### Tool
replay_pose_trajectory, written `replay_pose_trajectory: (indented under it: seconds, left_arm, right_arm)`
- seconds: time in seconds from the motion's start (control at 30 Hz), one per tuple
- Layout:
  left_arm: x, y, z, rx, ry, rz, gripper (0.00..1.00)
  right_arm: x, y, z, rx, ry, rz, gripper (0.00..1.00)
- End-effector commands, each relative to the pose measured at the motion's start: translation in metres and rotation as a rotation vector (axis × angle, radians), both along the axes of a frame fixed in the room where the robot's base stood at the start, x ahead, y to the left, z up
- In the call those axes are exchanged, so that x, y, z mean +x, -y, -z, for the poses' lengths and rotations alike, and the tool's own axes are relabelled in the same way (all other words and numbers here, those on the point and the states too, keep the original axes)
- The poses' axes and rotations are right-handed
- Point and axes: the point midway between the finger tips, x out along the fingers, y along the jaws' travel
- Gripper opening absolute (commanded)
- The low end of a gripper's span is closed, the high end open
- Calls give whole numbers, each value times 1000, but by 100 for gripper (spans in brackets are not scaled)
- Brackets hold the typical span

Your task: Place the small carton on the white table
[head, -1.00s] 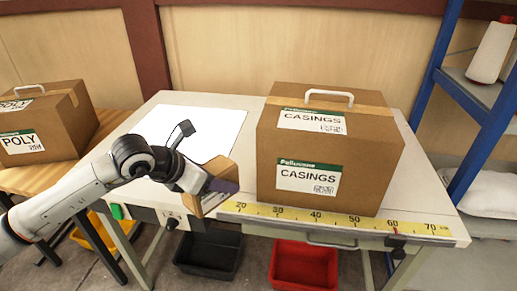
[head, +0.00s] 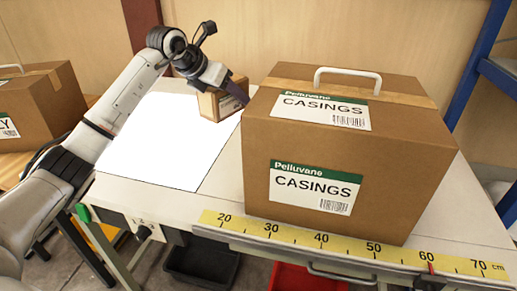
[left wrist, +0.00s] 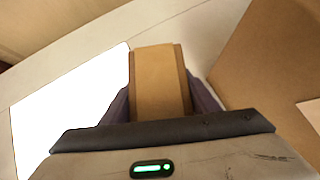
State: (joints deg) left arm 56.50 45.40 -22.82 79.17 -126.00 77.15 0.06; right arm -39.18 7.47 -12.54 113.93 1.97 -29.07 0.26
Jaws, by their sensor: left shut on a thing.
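The small brown carton (head: 219,103) is at the back of the white table (head: 222,190), left of the large casings box, near the right edge of the white sheet. My left gripper (head: 238,96) is shut on it, with its fingers along the carton's sides. In the left wrist view the carton (left wrist: 160,82) sits between the two dark fingers. I cannot tell whether its underside touches the table. My right gripper is not in view.
A large casings box (head: 340,150) with a white handle stands on the table's right part. A white sheet (head: 165,140) lies bare on the left part. A yellow ruler (head: 350,245) runs along the front edge. Another brown box (head: 40,105) stands at the left.

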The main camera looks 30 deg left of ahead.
Motion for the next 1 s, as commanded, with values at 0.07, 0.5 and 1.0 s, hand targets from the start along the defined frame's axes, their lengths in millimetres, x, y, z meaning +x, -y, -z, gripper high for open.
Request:
replay_pose_trajectory:
  seconds: [0.07, 0.5, 1.0]
  left_arm:
    - [0, 0, 15, 0, -3, 1, 28]
    - [0, 0, 69, -1, 0, 0, 28]
    - [0, 0, 100, 0, 2, 0, 28]
  right_arm:
    - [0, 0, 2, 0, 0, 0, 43]
    - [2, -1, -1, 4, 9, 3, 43]
    - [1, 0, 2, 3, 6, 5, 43]
